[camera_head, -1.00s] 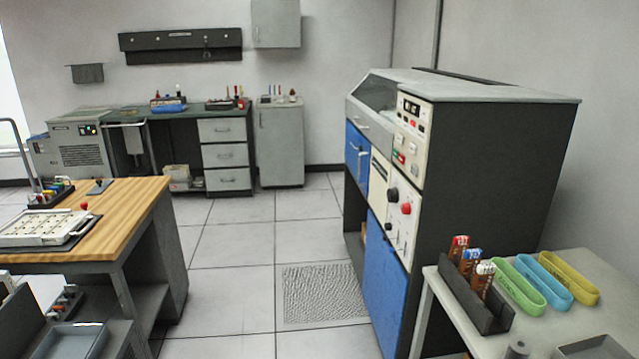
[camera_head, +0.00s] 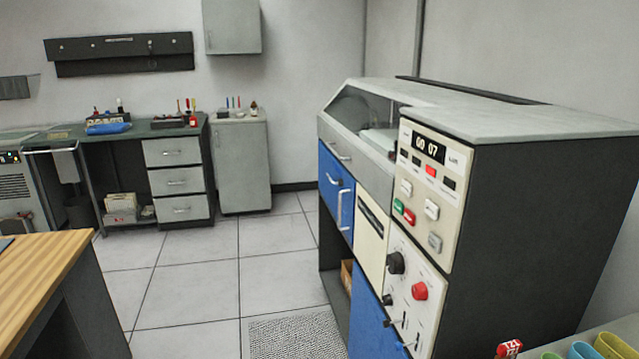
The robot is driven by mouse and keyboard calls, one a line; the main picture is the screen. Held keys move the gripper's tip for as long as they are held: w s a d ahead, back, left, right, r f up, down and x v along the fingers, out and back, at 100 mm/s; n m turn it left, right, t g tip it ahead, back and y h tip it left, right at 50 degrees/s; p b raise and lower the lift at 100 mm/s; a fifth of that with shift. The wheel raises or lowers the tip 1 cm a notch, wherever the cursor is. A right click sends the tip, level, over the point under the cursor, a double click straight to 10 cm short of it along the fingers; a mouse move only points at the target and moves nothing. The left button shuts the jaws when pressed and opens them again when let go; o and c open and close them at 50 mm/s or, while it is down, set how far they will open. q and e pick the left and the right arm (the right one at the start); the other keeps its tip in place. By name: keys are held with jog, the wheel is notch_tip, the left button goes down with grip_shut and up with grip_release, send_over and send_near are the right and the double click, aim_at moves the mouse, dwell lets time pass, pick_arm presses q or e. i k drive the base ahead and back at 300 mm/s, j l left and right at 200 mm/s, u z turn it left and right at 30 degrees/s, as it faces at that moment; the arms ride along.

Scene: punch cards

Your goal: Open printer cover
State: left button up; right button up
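The printer (camera_head: 545,215) is the large dark cabinet on the right, with blue doors and a cream control panel (camera_head: 432,180). Its display reads about "GO 07". Its cover (camera_head: 366,116) is a sloped, partly clear panel in a grey frame at the top of the far section, and it looks closed. A grey front panel (camera_head: 352,155) with a silver handle (camera_head: 341,151) sits below the cover. Neither of my grippers is in view.
A wooden-topped table (camera_head: 40,275) stands at the left front. Tiled floor (camera_head: 195,275) lies open between it and the printer, with a textured mat (camera_head: 295,335). A side table with coloured trays (camera_head: 612,345) is at the lower right. A workbench and grey cabinet (camera_head: 241,165) line the back wall.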

aim_at(357, 104)
jog(key=i+j+z, duration=0.2)
jog(key=i+z, duration=0.2)
jog(key=i, duration=0.15)
jog(key=i+j+z, duration=0.35)
jog(key=i, duration=0.15)
